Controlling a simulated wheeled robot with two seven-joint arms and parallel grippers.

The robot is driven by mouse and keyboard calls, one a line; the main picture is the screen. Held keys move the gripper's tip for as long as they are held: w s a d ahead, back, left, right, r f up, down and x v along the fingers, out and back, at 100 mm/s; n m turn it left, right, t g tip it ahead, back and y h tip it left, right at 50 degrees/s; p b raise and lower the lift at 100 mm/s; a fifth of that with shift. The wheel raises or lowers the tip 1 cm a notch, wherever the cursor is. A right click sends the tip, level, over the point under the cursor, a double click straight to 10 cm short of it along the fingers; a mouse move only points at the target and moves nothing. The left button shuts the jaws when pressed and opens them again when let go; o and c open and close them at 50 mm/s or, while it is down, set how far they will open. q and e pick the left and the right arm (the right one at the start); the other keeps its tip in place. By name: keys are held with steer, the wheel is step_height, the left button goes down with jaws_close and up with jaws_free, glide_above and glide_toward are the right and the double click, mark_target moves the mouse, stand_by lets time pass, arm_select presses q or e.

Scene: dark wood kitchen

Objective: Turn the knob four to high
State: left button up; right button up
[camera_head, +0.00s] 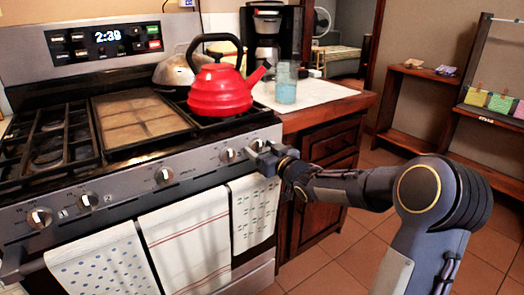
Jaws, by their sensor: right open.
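The stove's front panel (125,190) carries a row of round silver knobs. The knob fourth from the left (228,155) sits near the right end, with the rightmost knob (257,145) beside it. The other knobs (164,175) are farther left. Labels by the right-hand knobs are too small to read. My right gripper (259,157) is open at the right end of the panel, just below and in front of the rightmost knob and to the right of the fourth. Whether it touches a knob cannot be told. My left gripper is not in view.
A red kettle (219,92) stands on the back right of the stovetop. Towels (185,240) hang from the oven handle below the knobs. A counter (330,100) with a glass (286,84) and coffee maker (268,32) is to the right. The tiled floor (340,250) is clear.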

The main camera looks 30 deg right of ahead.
steer(key=c, duration=1)
steer(key=shift+o, duration=0.2)
steer(key=n+b, duration=0.2)
steer(key=n, duration=0.1)
steer(key=shift+f+b, duration=0.2)
steer(key=shift+b, duration=0.15)
steer(key=n+b, duration=0.2)
steer(key=n, duration=0.1)
steer(key=shift+r+n+b, duration=0.1)
steer(key=shift+n+b, duration=0.5)
steer(key=shift+n, duration=0.9)
